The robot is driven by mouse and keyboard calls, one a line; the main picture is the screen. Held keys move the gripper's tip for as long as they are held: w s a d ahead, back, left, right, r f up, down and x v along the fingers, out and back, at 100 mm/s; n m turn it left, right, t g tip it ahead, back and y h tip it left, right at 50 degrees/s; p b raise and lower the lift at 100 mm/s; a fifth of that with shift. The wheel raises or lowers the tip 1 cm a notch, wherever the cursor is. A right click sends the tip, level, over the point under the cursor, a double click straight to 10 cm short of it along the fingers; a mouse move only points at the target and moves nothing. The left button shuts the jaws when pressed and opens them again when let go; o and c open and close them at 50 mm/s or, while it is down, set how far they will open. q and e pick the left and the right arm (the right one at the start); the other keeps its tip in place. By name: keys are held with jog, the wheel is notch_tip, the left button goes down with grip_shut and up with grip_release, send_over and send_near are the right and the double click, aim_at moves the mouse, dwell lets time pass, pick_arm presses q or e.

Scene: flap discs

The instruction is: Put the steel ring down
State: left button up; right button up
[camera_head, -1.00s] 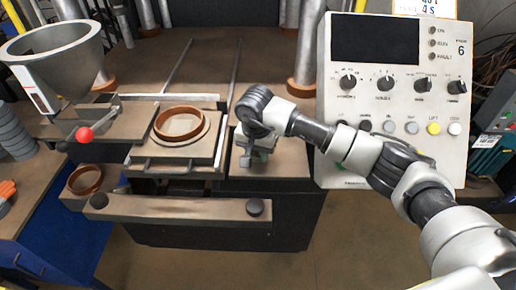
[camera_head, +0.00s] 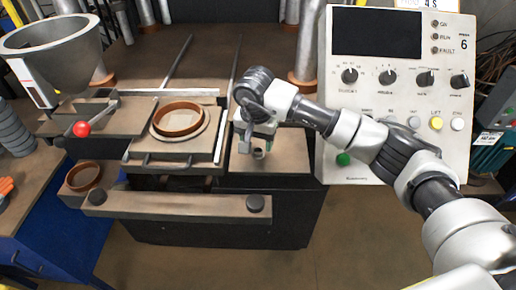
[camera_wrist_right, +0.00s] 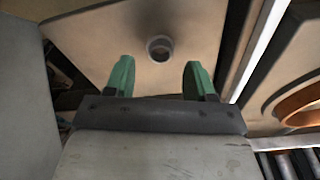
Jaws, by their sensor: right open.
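The steel ring (camera_head: 258,153) is a small grey ring lying on the brown plate to the right of the mould. In the right wrist view the ring (camera_wrist_right: 159,48) lies flat on the plate, ahead of the fingertips and between their lines. My right gripper (camera_head: 257,142) is just above the ring. Its green fingers (camera_wrist_right: 160,77) are apart with nothing between them, and the gripper appears clear of the ring. My left gripper is in neither view.
A brown round mould (camera_head: 179,119) sits on the press table left of the ring. A control panel (camera_head: 399,100) stands to the right. A grey hopper (camera_head: 55,55) and a red-knobbed lever (camera_head: 82,129) are at left. A brown bar (camera_head: 175,204) runs along the front.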

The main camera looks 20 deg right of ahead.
aim_at(256, 158)
notch_tip(256, 158, up, 9)
jog(key=b, duration=0.2)
jog(key=shift+s+a, duration=0.3)
jog(key=shift+s, duration=0.15)
jog(key=shift+b, duration=0.3)
dwell(0.6)
